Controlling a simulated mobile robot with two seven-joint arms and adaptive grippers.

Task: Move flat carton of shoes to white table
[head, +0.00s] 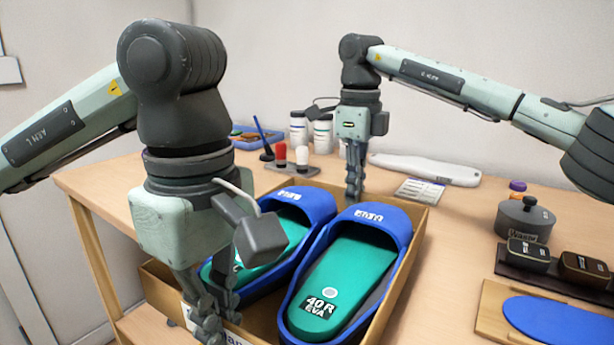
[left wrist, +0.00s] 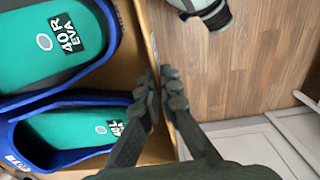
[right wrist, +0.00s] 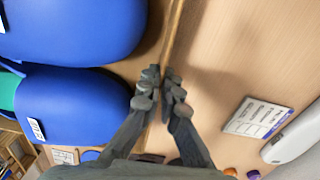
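The flat carton (head: 402,283) is a shallow open brown box at the front edge of the wooden table. It holds two blue slippers with green insoles; the right one (head: 340,262) is marked "40 R EVA", and the left one (head: 292,215) is partly hidden by my left arm. My left gripper (head: 212,318) is closed on the near wall, whose rim (left wrist: 148,38) runs between its fingers. My right gripper (head: 353,188) is closed on the far wall, with the rim (right wrist: 174,32) between its fingers. I cannot tell whether the carton touches the table. No white table is recognisable.
The wooden table (head: 455,225) holds bottles (head: 322,130), a stand with red and white knobs (head: 290,165), a label card (head: 419,191), a grey weight (head: 524,218) and a board with a blue insole (head: 545,320). Wooden floor (left wrist: 250,65) shows beyond the carton's near wall.

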